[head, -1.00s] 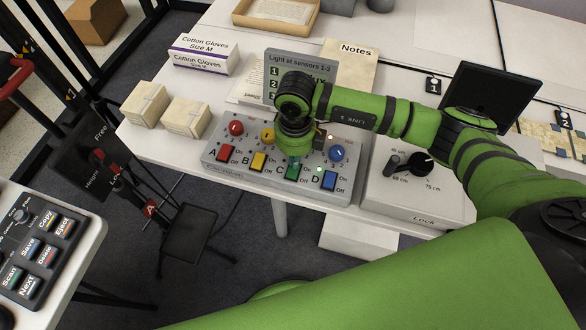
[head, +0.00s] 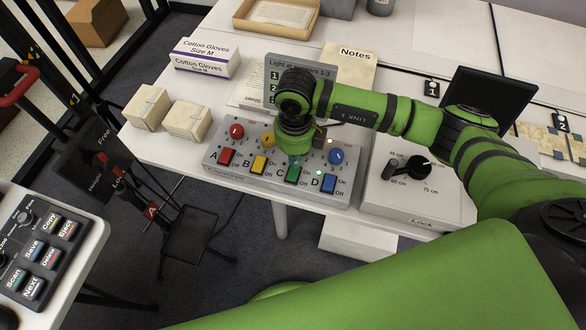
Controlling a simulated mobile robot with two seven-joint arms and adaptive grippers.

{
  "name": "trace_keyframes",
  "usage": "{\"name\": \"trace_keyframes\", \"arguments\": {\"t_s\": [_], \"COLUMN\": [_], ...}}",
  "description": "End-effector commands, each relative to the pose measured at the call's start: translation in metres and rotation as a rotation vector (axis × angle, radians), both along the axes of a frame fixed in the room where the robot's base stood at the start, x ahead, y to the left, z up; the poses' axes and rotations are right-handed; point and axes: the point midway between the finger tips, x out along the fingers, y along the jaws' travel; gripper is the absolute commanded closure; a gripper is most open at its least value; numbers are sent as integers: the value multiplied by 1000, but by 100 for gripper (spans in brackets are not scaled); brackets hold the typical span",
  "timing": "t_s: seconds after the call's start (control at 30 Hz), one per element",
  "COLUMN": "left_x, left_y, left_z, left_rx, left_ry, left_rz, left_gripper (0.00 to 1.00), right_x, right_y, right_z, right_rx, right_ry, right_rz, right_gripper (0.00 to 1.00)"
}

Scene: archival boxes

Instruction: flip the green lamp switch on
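The green switch (head: 293,173), lettered C, is on the grey control panel (head: 215,165) between the yellow switch (head: 259,164) and the blue switch (head: 329,183). My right gripper (head: 295,152) points down just above and behind the green switch. It hides part of the panel there, and I cannot tell whether it touches the switch. Its fingers are seen from above, so whether they are open or shut is unclear. A small green light (head: 319,172) glows right of the green switch. The switch's position is unclear. My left gripper is not in view.
A red switch (head: 226,156) and red (head: 236,131) and blue (head: 336,156) knobs are on the panel. A box with a black dial (head: 419,167) stands right of it. A sign (head: 325,70) stands behind. Small boxes (head: 187,121) stand to the left.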

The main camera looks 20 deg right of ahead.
Motion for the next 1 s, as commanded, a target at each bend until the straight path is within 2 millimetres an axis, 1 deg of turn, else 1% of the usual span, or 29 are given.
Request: {"name": "trace_keyframes", "arguments": {"t_s": [0.03, 0.1, 0.5, 1.0], "left_x": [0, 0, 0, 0], "left_y": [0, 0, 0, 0], "left_z": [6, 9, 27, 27], "left_rx": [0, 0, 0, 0], "left_ry": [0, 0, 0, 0], "left_rz": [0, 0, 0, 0], "left_gripper": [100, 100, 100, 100], "right_x": [0, 0, 0, 0], "right_y": [0, 0, 0, 0], "right_z": [7, 13, 42, 42], "right_rx": [0, 0, 0, 0], "right_ry": [-1, -1, -1, -1], "right_rz": [0, -1, -1, -1], "right_gripper": [100, 100, 100, 100]}}
